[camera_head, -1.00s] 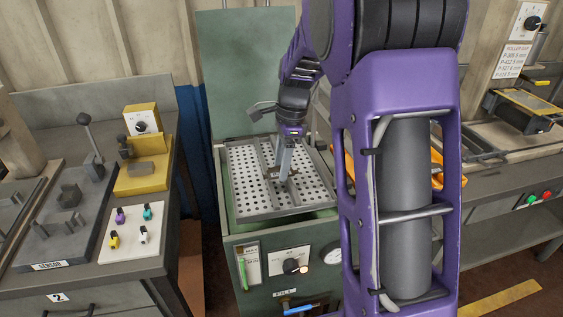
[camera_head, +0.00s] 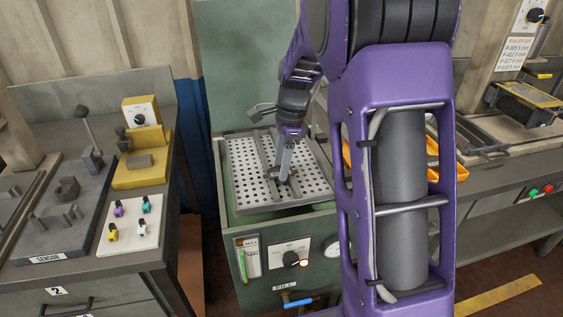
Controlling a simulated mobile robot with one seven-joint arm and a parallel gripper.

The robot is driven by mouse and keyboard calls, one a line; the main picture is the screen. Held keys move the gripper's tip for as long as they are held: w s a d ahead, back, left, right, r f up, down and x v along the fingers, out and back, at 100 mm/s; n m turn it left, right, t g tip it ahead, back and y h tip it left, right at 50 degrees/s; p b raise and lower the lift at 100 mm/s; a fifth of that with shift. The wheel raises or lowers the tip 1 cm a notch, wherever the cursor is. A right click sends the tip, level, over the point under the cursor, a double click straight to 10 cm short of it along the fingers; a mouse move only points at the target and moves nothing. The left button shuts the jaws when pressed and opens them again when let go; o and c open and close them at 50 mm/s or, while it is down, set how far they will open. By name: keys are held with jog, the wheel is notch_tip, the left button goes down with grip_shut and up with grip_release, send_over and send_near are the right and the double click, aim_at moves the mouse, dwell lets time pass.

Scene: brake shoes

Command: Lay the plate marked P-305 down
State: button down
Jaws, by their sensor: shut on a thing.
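My gripper (camera_head: 284,179) points down over the perforated metal tray (camera_head: 248,201) of the green machine.
The green machine (camera_head: 265,255) has a knob, a gauge and a blue handle on its front. A grey bench (camera_head: 160,245) with fixtures and a white board of coloured pieces (camera_head: 129,229) stands left. An orange bin (camera_head: 433,150) is partly hidden behind my arm.

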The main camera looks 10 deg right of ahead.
jog(key=shift+f, duration=0.1)
grip_release()
dwell(0.4)
jog(key=shift+r+p, duration=1.95)
jog(key=shift+r, duration=0.1)
jog(key=s, duration=1.2)
